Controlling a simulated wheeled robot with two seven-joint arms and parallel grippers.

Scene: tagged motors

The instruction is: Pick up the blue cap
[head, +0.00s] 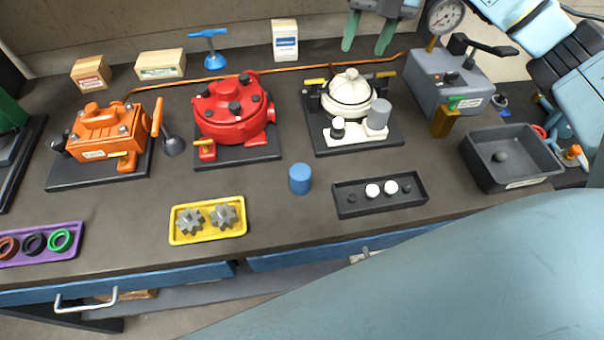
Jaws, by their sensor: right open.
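The blue cap (300,179) is a short, plain blue cylinder. It stands upright on the dark bench top, near the front middle, between the yellow tray and the black tray. My right gripper (364,48) is at the top of the head view, with its two green fingers pointing down and spread apart. It is empty, at the back beyond the white pump and well away from the cap. My left gripper does not show.
A yellow tray (176,236) with two gears and a black tray (379,207) flank the cap. Behind stand an orange motor (103,136), a red motor (232,112) and a white pump (350,95). A grey bin (515,175) is at right. Bench around the cap is clear.

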